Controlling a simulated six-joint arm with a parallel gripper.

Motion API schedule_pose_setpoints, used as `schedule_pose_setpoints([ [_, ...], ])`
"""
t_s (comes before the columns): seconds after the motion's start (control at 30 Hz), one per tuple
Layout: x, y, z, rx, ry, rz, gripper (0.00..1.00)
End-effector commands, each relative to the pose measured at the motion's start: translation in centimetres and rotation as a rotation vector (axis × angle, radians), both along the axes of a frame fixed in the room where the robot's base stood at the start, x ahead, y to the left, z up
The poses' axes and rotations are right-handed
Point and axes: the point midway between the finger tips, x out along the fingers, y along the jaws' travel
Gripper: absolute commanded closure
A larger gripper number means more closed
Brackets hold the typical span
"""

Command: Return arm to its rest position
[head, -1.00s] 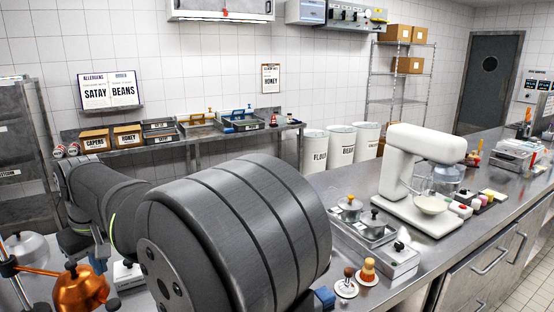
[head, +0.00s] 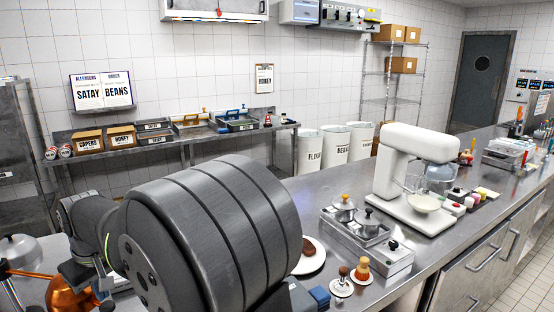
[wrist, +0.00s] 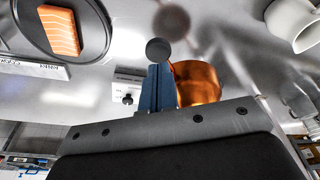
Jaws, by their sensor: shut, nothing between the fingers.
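My gripper (wrist: 159,76) shows in the wrist view as blue fingers closed together, with nothing between them. In the head view its blue tip (head: 320,297) shows at the bottom, right of my large grey arm link, which hides most of the wrist. In the wrist view a copper pot (wrist: 197,84) appears just right of the fingers, and a dark round knob appears at their tips. I cannot tell how far either is from them.
A white plate (head: 313,262) with a brown patty lies beside my arm. Two small stoppered items (head: 341,284) stand near my gripper. A steel pan unit (head: 372,258) and a white mixer (head: 398,185) stand further right. A dark plate (wrist: 105,45) with salmon shows in the wrist view.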

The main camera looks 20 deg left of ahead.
Motion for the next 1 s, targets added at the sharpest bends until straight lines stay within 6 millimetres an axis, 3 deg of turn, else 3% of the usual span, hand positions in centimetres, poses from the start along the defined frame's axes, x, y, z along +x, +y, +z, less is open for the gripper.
schedule_pose_setpoints([
  [0.2, 0.0, 0.0, -1.3, 0.000, 0.000, 0.000, 1.00],
  [0.57, 0.0, 0.0, -1.1, 0.001, 0.000, 0.000, 1.00],
  [0.77, 0.0, 0.1, 0.9, 0.004, -0.002, 0.000, 1.00],
  [1.0, 0.0, 0.1, 5.7, 0.005, -0.002, 0.000, 1.00],
])
